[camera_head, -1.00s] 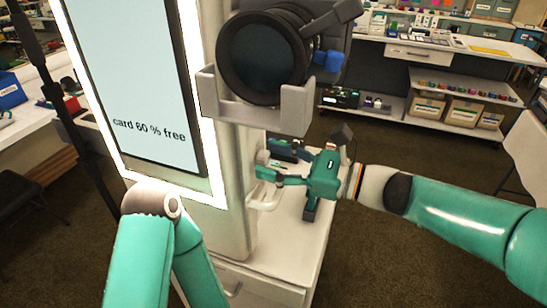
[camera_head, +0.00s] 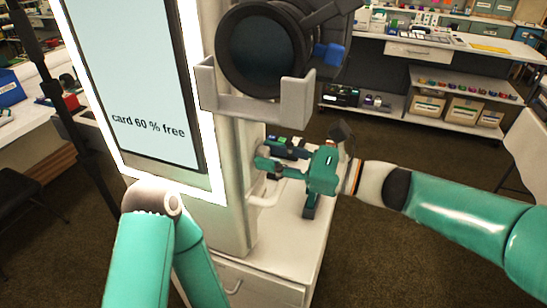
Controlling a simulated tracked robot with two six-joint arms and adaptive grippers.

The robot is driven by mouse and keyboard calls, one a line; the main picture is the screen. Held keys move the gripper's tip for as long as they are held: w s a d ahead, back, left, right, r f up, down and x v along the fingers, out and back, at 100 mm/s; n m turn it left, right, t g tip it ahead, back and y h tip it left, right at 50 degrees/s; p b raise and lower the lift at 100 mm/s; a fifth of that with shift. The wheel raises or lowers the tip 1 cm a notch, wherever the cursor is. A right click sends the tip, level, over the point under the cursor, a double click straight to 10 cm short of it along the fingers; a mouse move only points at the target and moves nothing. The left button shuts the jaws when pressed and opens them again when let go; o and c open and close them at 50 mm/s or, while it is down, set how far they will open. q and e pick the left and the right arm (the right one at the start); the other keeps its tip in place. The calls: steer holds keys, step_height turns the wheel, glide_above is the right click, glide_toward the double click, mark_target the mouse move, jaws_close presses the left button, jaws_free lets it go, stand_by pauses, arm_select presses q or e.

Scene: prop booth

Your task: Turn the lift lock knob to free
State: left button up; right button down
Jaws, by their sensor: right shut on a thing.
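The white column (camera_head: 232,165) of the booth carries a lit screen and a camera in a grey cradle. My right gripper (camera_head: 265,161) reaches in from the right, below the cradle, with its fingers against the right side of the column. It is shut on a small part there, apparently the lift lock knob. The fingers hide most of that part, so I cannot read its setting or any marking. My left arm bends at the lower left, and its gripper is out of view.
The grey cradle (camera_head: 293,105) with the large dark camera (camera_head: 262,50) hangs just above my right gripper. A white curved handle (camera_head: 264,199) sticks out below it. The white cabinet top (camera_head: 285,245) is mostly clear, with small dark items at its back. The screen (camera_head: 140,80) reads "card 60 % free".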

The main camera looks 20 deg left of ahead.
steer(key=shift+f+n+g+b, duration=0.1)
steer(key=shift+n+g+b, duration=0.05)
steer(key=shift+n+b, duration=4.4)
steer(key=shift+f+n+g+b, duration=0.1)
steer(key=shift+n+g+b, duration=0.05)
steer(key=shift+n+b, duration=4.35)
steer(key=c, duration=0.8)
jaws_free()
steer(key=shift+r, duration=0.1)
steer(key=shift+c, duration=0.2)
steer(key=shift+d, duration=0.1)
